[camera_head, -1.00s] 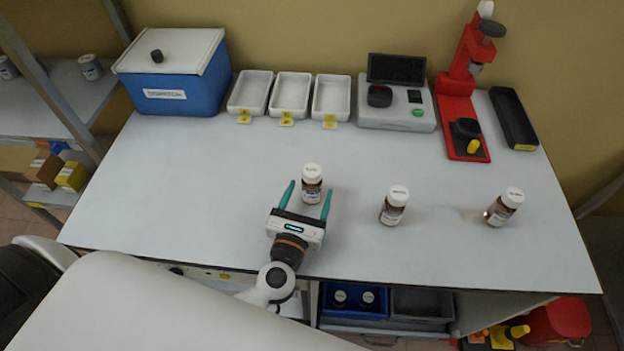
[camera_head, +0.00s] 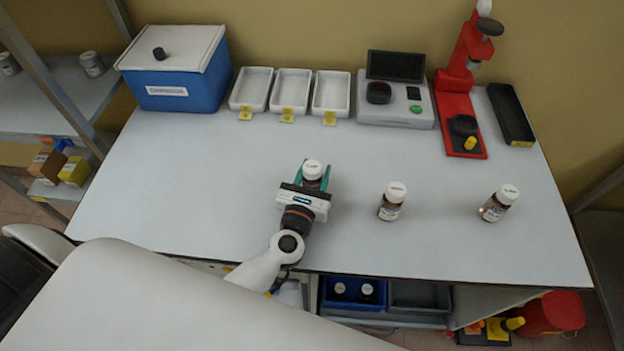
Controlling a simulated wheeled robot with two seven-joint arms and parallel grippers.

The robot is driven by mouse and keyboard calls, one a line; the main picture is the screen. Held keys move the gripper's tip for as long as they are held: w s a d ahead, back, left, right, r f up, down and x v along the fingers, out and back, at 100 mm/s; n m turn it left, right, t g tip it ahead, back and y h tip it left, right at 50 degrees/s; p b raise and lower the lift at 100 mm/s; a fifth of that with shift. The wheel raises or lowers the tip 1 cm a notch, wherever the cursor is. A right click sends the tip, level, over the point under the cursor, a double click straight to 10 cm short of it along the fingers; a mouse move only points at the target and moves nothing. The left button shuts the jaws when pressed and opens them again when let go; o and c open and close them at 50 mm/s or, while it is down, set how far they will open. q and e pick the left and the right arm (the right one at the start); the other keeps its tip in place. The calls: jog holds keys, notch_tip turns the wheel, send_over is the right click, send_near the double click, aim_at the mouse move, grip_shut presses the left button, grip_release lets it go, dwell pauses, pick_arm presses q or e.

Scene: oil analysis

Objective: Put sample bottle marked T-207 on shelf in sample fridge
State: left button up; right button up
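Three brown sample bottles with white caps stand upright on the white bench (camera_head: 190,215). The left bottle (camera_head: 312,171) is between the fingers of my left gripper (camera_head: 313,174), which look shut on its sides. Its label is hidden by the gripper and its cap marking is too small to read. The middle bottle (camera_head: 391,203) and right bottle (camera_head: 497,204) stand apart to the right. Their markings are also too small to read, so I cannot tell which is T-207. I see no sample fridge or fridge shelf. My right gripper is out of view.
At the back stand a blue box with a white lid (camera_head: 180,75), three white trays (camera_head: 291,91), a grey instrument (camera_head: 395,105), a red stand (camera_head: 460,105) and a black tray (camera_head: 511,115). Blue (camera_head: 352,300) and grey bins sit below.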

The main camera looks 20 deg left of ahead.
pick_arm(q)
jog(key=shift+c, duration=1)
